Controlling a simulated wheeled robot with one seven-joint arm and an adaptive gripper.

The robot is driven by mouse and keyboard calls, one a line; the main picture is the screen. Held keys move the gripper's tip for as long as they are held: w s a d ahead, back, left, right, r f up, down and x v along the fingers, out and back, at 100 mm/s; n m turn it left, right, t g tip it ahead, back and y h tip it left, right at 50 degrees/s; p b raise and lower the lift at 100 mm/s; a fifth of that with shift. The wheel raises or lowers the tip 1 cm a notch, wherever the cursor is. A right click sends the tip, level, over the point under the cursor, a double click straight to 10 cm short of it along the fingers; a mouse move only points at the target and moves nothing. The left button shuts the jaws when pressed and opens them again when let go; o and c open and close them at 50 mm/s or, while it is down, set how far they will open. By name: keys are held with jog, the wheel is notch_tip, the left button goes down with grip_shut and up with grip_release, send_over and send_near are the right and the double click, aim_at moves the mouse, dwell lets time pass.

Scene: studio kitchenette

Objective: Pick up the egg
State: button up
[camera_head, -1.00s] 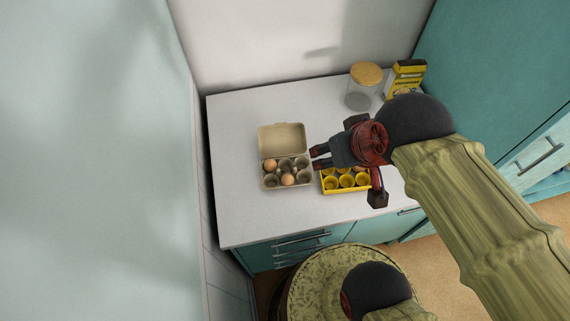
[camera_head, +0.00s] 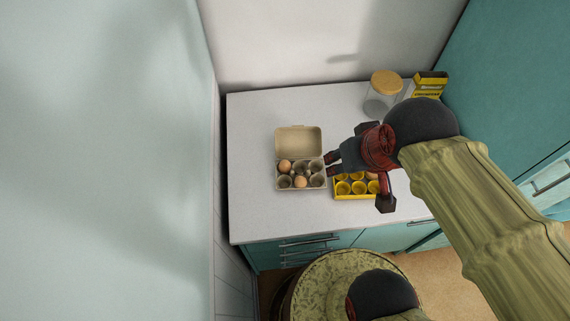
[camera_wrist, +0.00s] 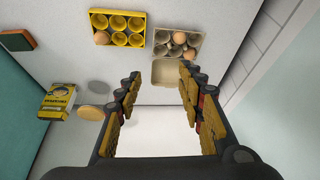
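Two brown eggs sit in the open beige carton (camera_head: 300,140): one egg (camera_head: 285,166) at its back left, the other (camera_head: 301,182) at its front middle. The wrist view shows these eggs, (camera_wrist: 179,38) and (camera_wrist: 188,55), in the carton (camera_wrist: 166,74). A third egg (camera_wrist: 101,38) sits in a corner cup of the yellow tray (camera_wrist: 120,13). In the head view this egg (camera_head: 372,176) is partly hidden by my gripper. My gripper (camera_head: 331,163) is above the counter, by the carton's right side and over the tray's back. Its fingers (camera_wrist: 160,92) are apart with nothing between them.
A lidded glass jar (camera_head: 382,100) and a yellow box (camera_head: 429,86) stand at the counter's back right. A green and orange block (camera_wrist: 17,40) shows in the wrist view. The white counter (camera_head: 255,130) is clear left of the carton. Walls bound the left and back.

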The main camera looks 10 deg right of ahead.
jog(key=w+a+f+g+p, duration=0.4)
jog(key=w+f+p, duration=0.1)
jog(key=m+p, duration=0.4)
jog(key=m, duration=0.3)
send_over(286, 162)
jog(key=shift+g, duration=0.4)
notch_tip(286, 162, down, 11)
jog(key=shift+f, duration=0.1)
jog(key=shift+m, duration=0.3)
notch_tip(286, 162, down, 8)
jog(key=shift+r+b, duration=0.15)
jog(key=shift+b, duration=0.2)
jog(key=shift+o, duration=0.4)
jog(key=shift+c, duration=1.1)
